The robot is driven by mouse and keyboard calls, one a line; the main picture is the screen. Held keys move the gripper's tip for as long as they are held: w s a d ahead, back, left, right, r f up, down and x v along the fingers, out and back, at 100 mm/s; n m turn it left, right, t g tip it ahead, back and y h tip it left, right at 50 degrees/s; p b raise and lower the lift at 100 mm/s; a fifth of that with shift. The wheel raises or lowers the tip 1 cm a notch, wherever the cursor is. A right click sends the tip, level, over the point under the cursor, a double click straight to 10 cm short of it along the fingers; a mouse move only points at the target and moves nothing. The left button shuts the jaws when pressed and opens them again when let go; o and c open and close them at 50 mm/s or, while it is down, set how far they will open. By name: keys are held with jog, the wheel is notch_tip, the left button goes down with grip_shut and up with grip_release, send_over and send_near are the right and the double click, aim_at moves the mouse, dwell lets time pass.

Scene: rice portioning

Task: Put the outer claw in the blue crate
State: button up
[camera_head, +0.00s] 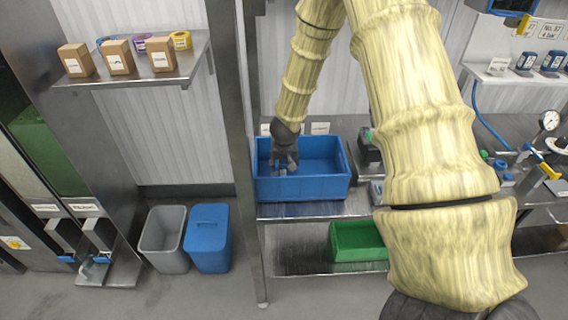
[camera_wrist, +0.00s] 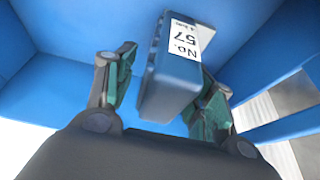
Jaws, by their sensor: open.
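The blue crate (camera_head: 325,187) stands on the metal shelf behind my arm. My gripper (camera_head: 287,165) points down inside the crate, towards its left side. In the wrist view my gripper (camera_wrist: 171,73) is open, with one green-padded finger on each side of a grey stepped block (camera_wrist: 165,85). The block, which appears to be the outer claw, carries a white label reading "No. 57" with smaller print below. Gaps show between it and the finger pads. I cannot tell whether it rests on the crate floor. Blue crate walls surround it.
A steel post (camera_head: 240,130) rises just left of the crate. A green crate (camera_head: 358,243) sits on the lower shelf. To the right is a bench with a gauge (camera_head: 549,120) and small fittings. A grey bin (camera_head: 162,240) and a blue bin (camera_head: 208,240) stand on the floor.

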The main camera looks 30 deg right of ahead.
jog(key=v, duration=1.1)
jog(key=shift+s+a+r+b, duration=0.1)
jog(key=shift+r+b, duration=0.05)
jog(key=shift+b, duration=0.2)
